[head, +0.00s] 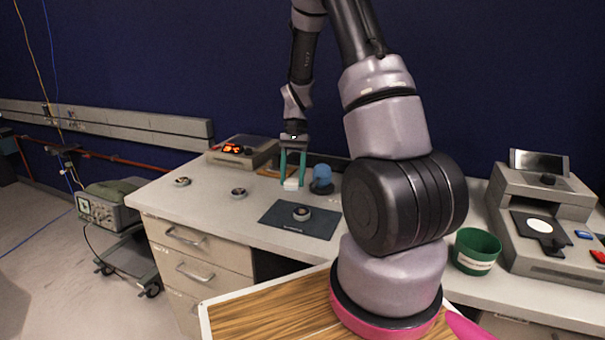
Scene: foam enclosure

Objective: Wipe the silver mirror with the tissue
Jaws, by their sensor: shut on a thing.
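My gripper (292,180) has two green fingers pointing down over the back of the grey bench, behind the dark mat. A small white piece, which looks like the tissue (291,185), is held between the fingertips, close to the bench top. A small round silver-rimmed piece with a dark middle (302,213) lies on the dark mat (283,224), in front of my gripper and apart from it. Two similar round pieces lie on the bare bench to the left, one nearer the middle (238,192) and one farther left (182,181). I cannot tell which is the silver mirror.
A blue-capped container (321,180) stands just right of my gripper. An instrument with an orange display (240,150) is behind left. A green cup (476,251) and a grey machine (540,215) stand at right. The bench's left part is mostly clear.

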